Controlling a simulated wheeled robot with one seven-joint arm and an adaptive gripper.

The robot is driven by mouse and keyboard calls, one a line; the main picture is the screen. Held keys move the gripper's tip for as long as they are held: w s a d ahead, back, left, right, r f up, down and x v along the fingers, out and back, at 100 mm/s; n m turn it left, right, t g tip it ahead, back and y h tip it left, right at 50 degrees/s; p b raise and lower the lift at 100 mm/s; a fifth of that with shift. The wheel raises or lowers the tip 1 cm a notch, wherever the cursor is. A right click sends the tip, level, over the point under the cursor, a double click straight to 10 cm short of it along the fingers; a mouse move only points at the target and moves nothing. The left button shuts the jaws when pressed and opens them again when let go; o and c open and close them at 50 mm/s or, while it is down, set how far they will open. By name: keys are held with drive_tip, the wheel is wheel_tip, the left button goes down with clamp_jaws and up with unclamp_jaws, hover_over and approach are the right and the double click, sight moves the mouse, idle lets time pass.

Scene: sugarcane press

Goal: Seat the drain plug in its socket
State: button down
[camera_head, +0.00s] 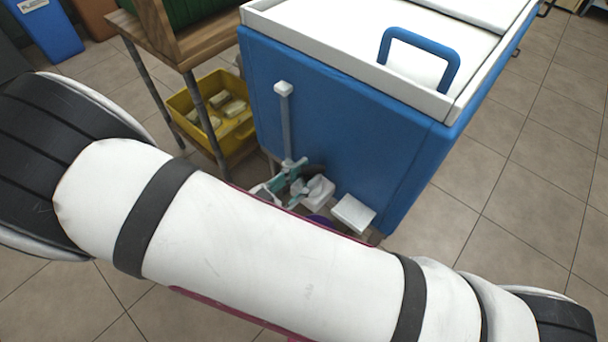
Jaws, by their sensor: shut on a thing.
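My gripper (293,177), with teal and grey fingers, shows small and low in front of the blue press cabinet (330,115), just beyond my white arm link. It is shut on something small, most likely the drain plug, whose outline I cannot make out. A dark brown rounded thing (316,170) shows right beside the fingers against the cabinet's lower part; I cannot tell whether it is part of the plug or the socket. The socket itself is not clearly visible. My arm hides the area below the gripper.
A grey pipe with a white cap (284,90) runs down the cabinet's front. A white block (353,213) stands at the cabinet's foot, near a mostly hidden purple thing (320,220). A yellow crate (236,139) sits under a wooden table (205,40) at left. Tiled floor at right is clear.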

drive_tip(key=shift+r+p, duration=0.55)
drive_tip(key=shift+r, duration=0.15)
drive_tip(key=shift+s, duration=0.1)
idle(0.4)
drive_tip(key=shift+f+b, duration=0.4)
drive_tip(key=shift+f, duration=0.5)
idle(0.5)
drive_tip(key=c, duration=1.6)
unclamp_jaws()
drive_tip(key=v, duration=1.1)
